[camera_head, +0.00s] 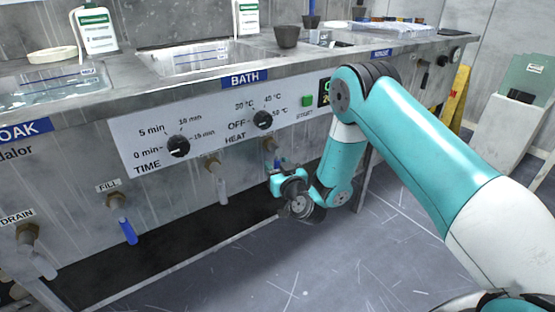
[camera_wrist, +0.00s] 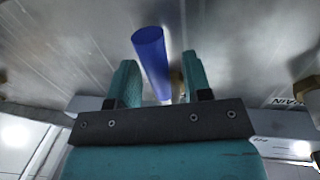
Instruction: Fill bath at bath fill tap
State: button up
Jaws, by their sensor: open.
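The bath fill tap (camera_head: 270,145) is a brass valve on the front panel below the BATH label, with a blue lever hanging down, mostly hidden by my gripper in the head view. In the wrist view the blue lever (camera_wrist: 150,50) stands between my two fingers, slightly tilted, nearer the left finger. I cannot tell whether it touches either one. My gripper (camera_head: 277,178) is open, just below and in front of the tap. The bath basin (camera_head: 188,60) is set in the counter above; its water level is hard to read.
The bath drain tap (camera_head: 213,163), with a grey lever, hangs left of the fill tap. Further left are another fill tap (camera_head: 117,200) with a blue lever and another drain tap (camera_head: 28,235). Heat (camera_head: 263,120) and time (camera_head: 178,146) knobs sit above. Floor in front is clear.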

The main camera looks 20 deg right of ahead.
jog(key=shift+w, duration=0.1)
jog(key=shift+c, duration=0.2)
grip_shut()
